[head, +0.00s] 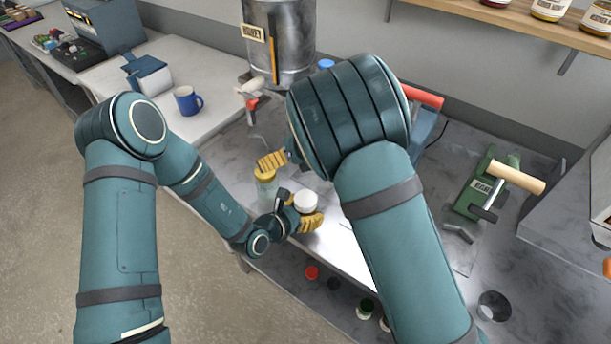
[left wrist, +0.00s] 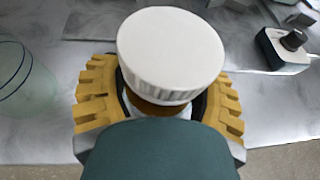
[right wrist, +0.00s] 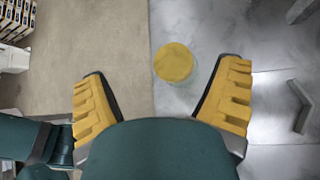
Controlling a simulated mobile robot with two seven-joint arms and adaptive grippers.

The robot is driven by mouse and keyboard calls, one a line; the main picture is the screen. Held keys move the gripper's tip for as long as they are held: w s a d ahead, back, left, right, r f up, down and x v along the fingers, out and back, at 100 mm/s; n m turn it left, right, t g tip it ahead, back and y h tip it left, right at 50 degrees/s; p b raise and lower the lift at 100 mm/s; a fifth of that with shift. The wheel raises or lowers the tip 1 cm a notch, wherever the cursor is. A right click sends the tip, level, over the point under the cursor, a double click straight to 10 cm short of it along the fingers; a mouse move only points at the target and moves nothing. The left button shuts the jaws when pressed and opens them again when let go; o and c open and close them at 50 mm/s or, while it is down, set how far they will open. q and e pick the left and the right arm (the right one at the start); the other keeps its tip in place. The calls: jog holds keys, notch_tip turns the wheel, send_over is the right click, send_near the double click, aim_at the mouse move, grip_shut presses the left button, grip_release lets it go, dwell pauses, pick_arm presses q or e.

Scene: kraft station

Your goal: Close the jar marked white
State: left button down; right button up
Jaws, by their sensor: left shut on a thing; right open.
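My left gripper (head: 300,222) is shut around a jar under a round white lid (head: 305,202). In the left wrist view the white lid (left wrist: 170,55) fills the space above the yellow fingers (left wrist: 160,110), with a brown band (left wrist: 160,106) just below it. It sits at a slight tilt in that view; I cannot tell how tightly it is seated. My right gripper (head: 275,160) is open and empty. It is near a clear jar with a yellow top (head: 265,175). In the right wrist view that yellow top (right wrist: 174,62) shows beyond the open fingers (right wrist: 165,95).
A metal honey tank (head: 290,45) stands at the back. A blue mug (head: 187,100) is on the white counter at left. A green press with a wooden handle (head: 490,185) and a dark cup (head: 494,306) stand at right. A red lid (head: 312,272) lies low in front.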

jog(key=a+r+m+t+y, duration=0.4)
jog(key=a+r+m, duration=0.1)
jog(key=r, duration=0.3)
jog(key=a+r+m+t+y, duration=0.3)
jog(key=a+r+m+y, duration=0.15)
jog(key=r, duration=0.35)
jog(key=w+d+r+m+t+h, duration=0.1)
jog(key=d+r+m+t+h, duration=0.2)
jog(key=r+m+t+h, duration=0.65)
jog(key=d+r+m+t+h, duration=0.2)
jog(key=d+m+t+h, duration=0.3)
jog(key=m, duration=0.9)
jog(key=w+d+f+m+g+h, duration=0.2)
jog(key=d+f+m+g+h, duration=0.9)
jog(key=f+g, duration=0.25)
jog(key=s+f+m+g+y, duration=0.1)
jog(key=s+f+g+y, duration=0.1)
jog(key=s+f+g, duration=0.1)
jog(key=s+a+f+m+g+y, duration=0.1)
jog(key=s+f+g+y, duration=0.1)
jog(key=s+f+g, duration=0.1)
jog(key=s+f+m+g+y, duration=0.2)
jog(key=s+f+g, duration=0.2)
jog(key=f, duration=0.3)
jog(key=shift+a+g+y, duration=0.15)
jog(key=shift+g+y, duration=0.15)
jog(key=shift+g, duration=0.3)
jog(key=shift+s+a+r+m+g+y, duration=0.1)
jog(key=shift+s+a+m+g+y, duration=0.2)
jog(key=shift+s+a+y, duration=0.2)
